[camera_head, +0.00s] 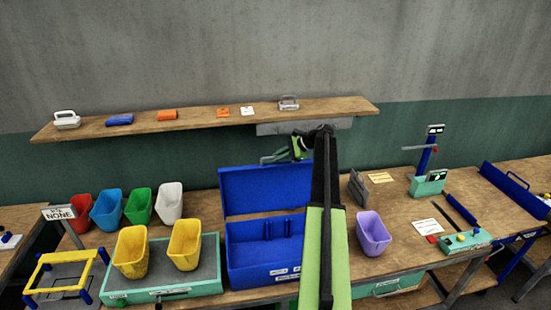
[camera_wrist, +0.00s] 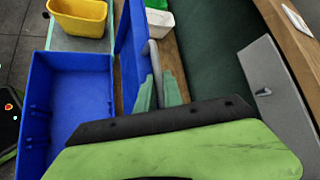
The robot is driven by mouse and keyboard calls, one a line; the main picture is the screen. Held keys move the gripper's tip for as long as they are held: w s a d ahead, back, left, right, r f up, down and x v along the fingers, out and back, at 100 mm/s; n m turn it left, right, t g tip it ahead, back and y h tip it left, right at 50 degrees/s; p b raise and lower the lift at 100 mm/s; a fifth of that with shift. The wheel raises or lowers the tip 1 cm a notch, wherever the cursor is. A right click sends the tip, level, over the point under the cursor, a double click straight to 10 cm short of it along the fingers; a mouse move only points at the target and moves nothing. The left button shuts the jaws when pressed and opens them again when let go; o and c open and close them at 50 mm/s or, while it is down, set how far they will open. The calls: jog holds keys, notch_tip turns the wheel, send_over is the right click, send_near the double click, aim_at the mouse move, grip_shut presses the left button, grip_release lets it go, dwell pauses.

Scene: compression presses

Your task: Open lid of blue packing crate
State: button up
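The blue packing crate (camera_head: 265,272) stands on the workbench, and its inside is in plain view. Its lid (camera_head: 266,190) stands upright along the back edge, with a grey handle (camera_head: 270,157) at the top on the far side. My gripper (camera_head: 298,148) is at the right end of that handle, behind the lid's top. In the wrist view, the crate (camera_wrist: 40,115) is at left and the lid (camera_wrist: 130,60) is seen nearly edge-on. The teal fingers of my gripper (camera_wrist: 158,92) lie on either side of the handle (camera_wrist: 156,62); whether they clamp it is unclear.
Yellow bins (camera_head: 131,252) stand on a green-edged case left of the crate, with coloured bins behind. A purple bin (camera_head: 372,233) is to the right. A wooden shelf (camera_head: 210,117) with small items runs along the wall behind my gripper.

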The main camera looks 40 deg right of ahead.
jog(key=o, duration=0.4)
jog(key=shift+s+d, duration=0.2)
jog(key=shift+d, duration=0.05)
jog(key=shift+o, duration=0.2)
jog(key=shift+a, duration=0.2)
jog(key=shift+s+d+r+p, duration=0.2)
jog(key=shift+s+r+p, duration=0.05)
jog(key=shift+r+p, duration=0.35)
jog(key=p+v, duration=0.3)
jog(key=v, duration=0.3)
jog(key=shift+s+d, duration=0.25)
jog(key=shift+f, duration=0.1)
